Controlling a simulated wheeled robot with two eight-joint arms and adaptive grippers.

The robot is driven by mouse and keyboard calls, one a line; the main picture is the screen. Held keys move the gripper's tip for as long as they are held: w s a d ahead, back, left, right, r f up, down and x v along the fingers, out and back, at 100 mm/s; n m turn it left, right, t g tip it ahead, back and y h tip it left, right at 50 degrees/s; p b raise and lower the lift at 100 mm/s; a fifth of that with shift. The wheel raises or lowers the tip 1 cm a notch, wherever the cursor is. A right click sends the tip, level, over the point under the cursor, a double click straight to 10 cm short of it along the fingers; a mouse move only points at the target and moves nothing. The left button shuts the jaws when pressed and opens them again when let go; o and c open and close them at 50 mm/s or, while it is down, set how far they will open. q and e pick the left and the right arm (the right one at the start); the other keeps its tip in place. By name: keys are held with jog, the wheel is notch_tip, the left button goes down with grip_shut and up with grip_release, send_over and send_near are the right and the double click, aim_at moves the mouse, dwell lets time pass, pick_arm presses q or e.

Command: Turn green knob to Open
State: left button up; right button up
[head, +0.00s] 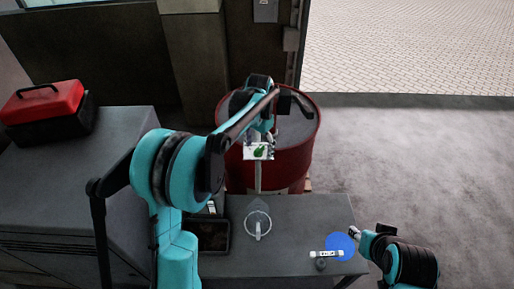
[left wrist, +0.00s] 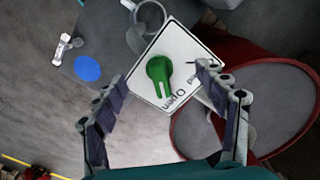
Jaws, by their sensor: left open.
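The green knob (head: 260,152) sits on a white plate (head: 249,154) on a post in front of the red drum. In the left wrist view the knob (left wrist: 159,70) lies between the spread fingers of my left gripper (left wrist: 162,76), with a gap on both sides. The white plate (left wrist: 181,45) reads "Open" and a partly covered word ending in "sed". The knob's narrow end points down in that picture, beside the word "Open". In the head view my left gripper (head: 263,128) is just behind and above the plate, partly hidden. My right gripper (head: 356,234) is at lower right; its fingers are too small to judge.
A grey table (head: 290,215) holds a clear jug (head: 257,221), a dark tray (head: 213,238), a blue disc (head: 341,244) and a white bar-shaped part (head: 326,254). The red drum (head: 303,160) stands behind. A red toolbox (head: 45,102) is on the left cabinet. Open floor lies right.

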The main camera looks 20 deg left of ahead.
dwell(0.3)
pick_arm(q)
notch_tip(320, 180, up, 7)
jog(key=p, duration=0.4)
jog(key=shift+r, duration=0.1)
